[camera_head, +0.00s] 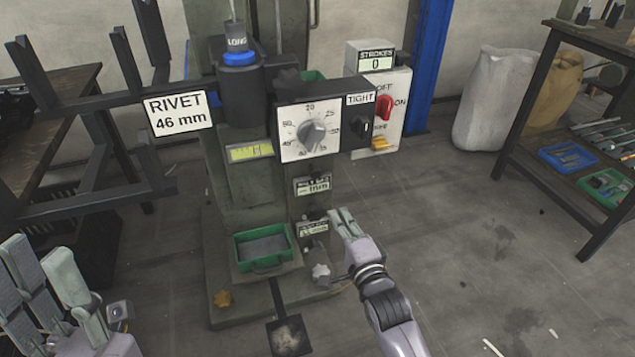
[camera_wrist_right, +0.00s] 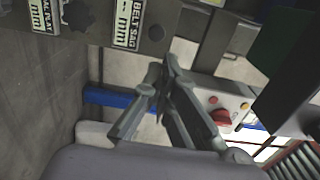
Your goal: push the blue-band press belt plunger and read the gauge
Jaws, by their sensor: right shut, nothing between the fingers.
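The press's blue band (camera_head: 239,58) circles a dark cylinder marked LONG. Two small mm readouts sit on the press front, an upper one (camera_head: 313,186) and a lower one (camera_head: 313,228). The numbers are unreadable. My right gripper (camera_head: 344,222) is shut and empty, just right of the lower readout; its fingertips (camera_wrist_right: 166,68) show near the BELT SAG plate, contact unclear. My left gripper (camera_head: 42,258) is open and empty at lower left.
A dial (camera_head: 311,134), TIGHT selector (camera_head: 361,126) and red switch (camera_head: 384,107) are above my right gripper. The STROKES counter (camera_head: 376,63) reads 0. A green bin (camera_head: 264,248) and pedal (camera_head: 289,336) are low on the press. Floor at right is clear before sacks and a bench.

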